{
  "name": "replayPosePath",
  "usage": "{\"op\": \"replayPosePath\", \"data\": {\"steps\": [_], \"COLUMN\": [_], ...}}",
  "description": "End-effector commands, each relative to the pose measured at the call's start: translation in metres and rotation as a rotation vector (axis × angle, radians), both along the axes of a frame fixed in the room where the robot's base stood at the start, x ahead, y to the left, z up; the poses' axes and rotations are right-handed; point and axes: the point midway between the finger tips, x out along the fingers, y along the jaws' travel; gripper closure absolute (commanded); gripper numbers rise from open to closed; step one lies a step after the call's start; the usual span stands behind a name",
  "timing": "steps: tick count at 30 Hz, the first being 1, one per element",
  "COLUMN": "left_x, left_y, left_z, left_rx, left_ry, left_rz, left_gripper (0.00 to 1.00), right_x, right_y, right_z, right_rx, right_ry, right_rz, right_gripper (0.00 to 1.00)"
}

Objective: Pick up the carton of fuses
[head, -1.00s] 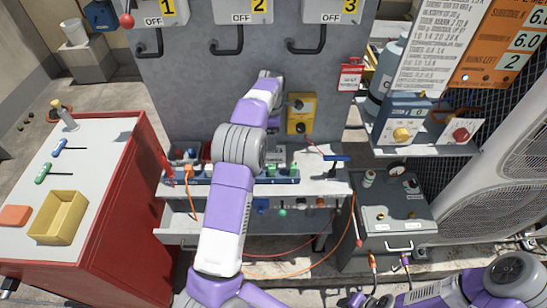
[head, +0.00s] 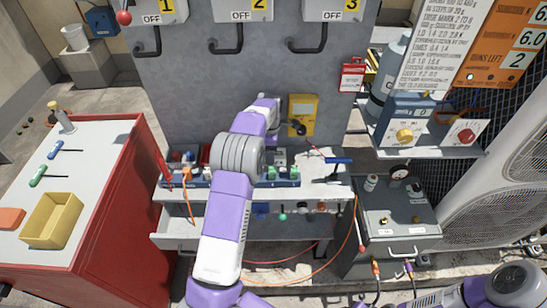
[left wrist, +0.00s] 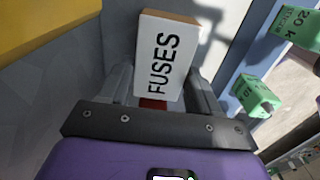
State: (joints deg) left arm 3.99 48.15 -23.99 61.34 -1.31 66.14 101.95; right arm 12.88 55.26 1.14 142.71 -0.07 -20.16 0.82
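The carton of fuses (left wrist: 166,60) is a white box with a brown top edge and "FUSES" in black on its face. In the left wrist view it is between the two fingers of my left gripper (left wrist: 162,88). The fingers are close along its sides; whether both touch it is not clear. In the head view my left gripper (head: 273,132) is over the back of the shelf, just left of the yellow box. My arm and wrist hide most of it there, and I cannot make out the carton. My right gripper is out of view.
A yellow box (head: 303,108) with a black knob is on the grey panel beside the left gripper. A blue rail with green blocks (left wrist: 257,97) stands close by on the shelf (head: 325,187). A red cabinet (head: 115,205) stands left, and a grey case (head: 390,238) right.

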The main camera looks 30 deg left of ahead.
Motion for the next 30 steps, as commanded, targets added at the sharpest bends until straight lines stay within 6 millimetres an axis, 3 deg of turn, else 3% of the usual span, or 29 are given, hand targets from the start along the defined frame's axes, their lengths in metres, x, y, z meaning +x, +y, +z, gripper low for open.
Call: {"op": "replayPosePath", "data": {"steps": [1, 7, 20, 30], "left_x": [0.0, 0.0, -0.004, -0.003], "left_y": [0.0, 0.0, -0.003, -0.002], "left_z": [0.0, 0.0, 0.011, 0.075], "left_rx": [0.0, 0.001, -0.001, 0.001], "left_ry": [0.0, -0.001, 0.001, -0.003], "left_rz": [0.0, 0.0, 0.0, 0.0], "left_gripper": [0.45, 0.73, 0.74, 0.74], "right_x": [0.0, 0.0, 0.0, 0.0], "right_y": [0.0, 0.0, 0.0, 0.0], "right_z": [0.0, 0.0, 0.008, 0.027], "right_rx": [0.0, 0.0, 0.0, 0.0], "right_ry": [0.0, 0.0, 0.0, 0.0], "right_rz": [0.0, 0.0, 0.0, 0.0], "right_gripper": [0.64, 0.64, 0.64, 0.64]}}
